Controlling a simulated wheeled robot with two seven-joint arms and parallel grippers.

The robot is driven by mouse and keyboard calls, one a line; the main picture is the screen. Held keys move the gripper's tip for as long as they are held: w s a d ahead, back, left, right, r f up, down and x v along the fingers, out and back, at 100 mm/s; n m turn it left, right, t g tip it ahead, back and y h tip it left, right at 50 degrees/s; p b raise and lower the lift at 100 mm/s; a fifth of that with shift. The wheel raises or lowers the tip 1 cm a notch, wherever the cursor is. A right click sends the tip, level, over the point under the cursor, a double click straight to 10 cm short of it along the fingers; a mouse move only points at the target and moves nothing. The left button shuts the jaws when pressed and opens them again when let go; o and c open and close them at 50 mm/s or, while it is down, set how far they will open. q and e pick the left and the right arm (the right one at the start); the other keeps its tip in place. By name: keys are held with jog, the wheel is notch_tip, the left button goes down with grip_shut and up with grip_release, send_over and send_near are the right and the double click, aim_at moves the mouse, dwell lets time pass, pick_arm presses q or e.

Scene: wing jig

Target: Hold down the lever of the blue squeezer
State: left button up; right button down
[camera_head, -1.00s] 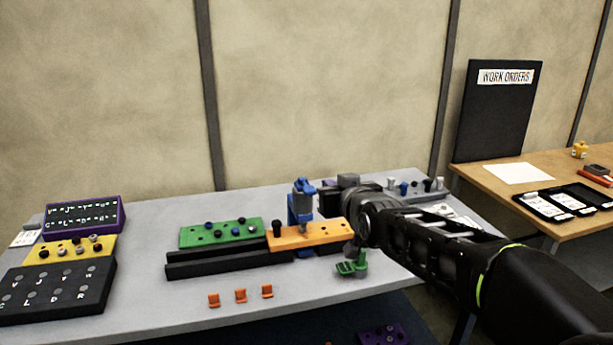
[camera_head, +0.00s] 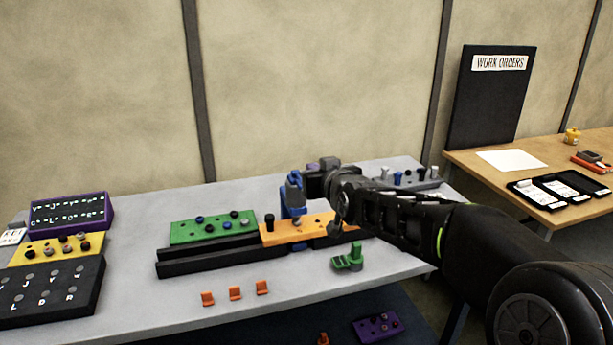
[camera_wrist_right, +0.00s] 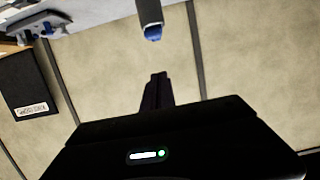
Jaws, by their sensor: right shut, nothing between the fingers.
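The blue squeezer (camera_head: 287,208) stands upright behind the orange block in the head view, with grey at its upper part. A blue tip with a grey part, likely its top (camera_wrist_right: 153,34), shows ahead of my fingers in the right wrist view. My right gripper (camera_wrist_right: 157,76) is shut and empty. Its fingertips point toward the blue tip, with a gap between them in that picture. In the head view the gripper is close beside the squeezer's top and partly covers it. I cannot tell whether they touch. The lever's position is unclear. My left gripper is not in view.
A green part (camera_head: 347,259) and small orange clips (camera_head: 235,293) lie in front. Lettered black, yellow and purple blocks stand at left. The front of the grey table (camera_head: 180,310) is mostly clear.

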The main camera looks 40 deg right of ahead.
jog(key=w+d+f+p, duration=0.2)
jog(key=w+f+p, duration=0.1)
jog(key=w+f, duration=0.2)
jog(key=shift+w+f+p, duration=0.3)
jog(key=shift+w+p, duration=0.1)
jog(key=shift+w, duration=0.05)
jog(key=shift+d, duration=0.1)
jog(key=f+t+b, duration=0.1)
jog(key=b, duration=0.6)
jog(key=f+t+h+b, duration=0.1)
jog(key=f+t+b, duration=0.1)
jog(key=b, duration=0.5)
jog(key=f+t+b, duration=0.1)
jog(key=b, duration=0.7)
jog(key=shift+s+f, duration=0.15)
jog(key=shift+s, duration=0.15)
dwell(0.8)
